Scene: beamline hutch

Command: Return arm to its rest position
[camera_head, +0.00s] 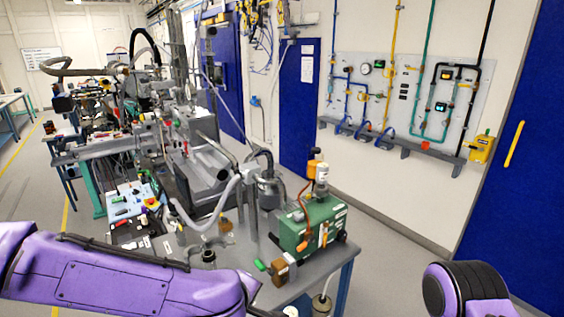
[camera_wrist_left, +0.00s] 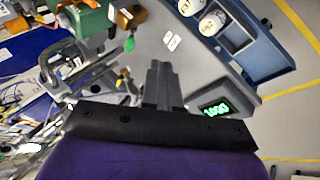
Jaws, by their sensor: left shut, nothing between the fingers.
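My left arm (camera_head: 130,275), purple, comes in from the left across the bottom of the head view and bends near the bench's front edge. Its gripper is out of sight there. In the left wrist view my left gripper (camera_wrist_left: 160,80) has its two grey fingers together, with nothing held. It is above the grey bench top (camera_wrist_left: 150,55), apart from the objects around it. A purple and black part of my right arm (camera_head: 465,290) shows at the lower right of the head view. My right gripper is not in view.
A green box (camera_head: 310,225) with an orange-topped bottle (camera_head: 318,180) stands on the bench. In the left wrist view, white lidded containers (camera_wrist_left: 212,22) sit in a blue tray (camera_wrist_left: 258,58), near a green-lit display (camera_wrist_left: 216,110). Open floor (camera_head: 385,275) lies right of the bench.

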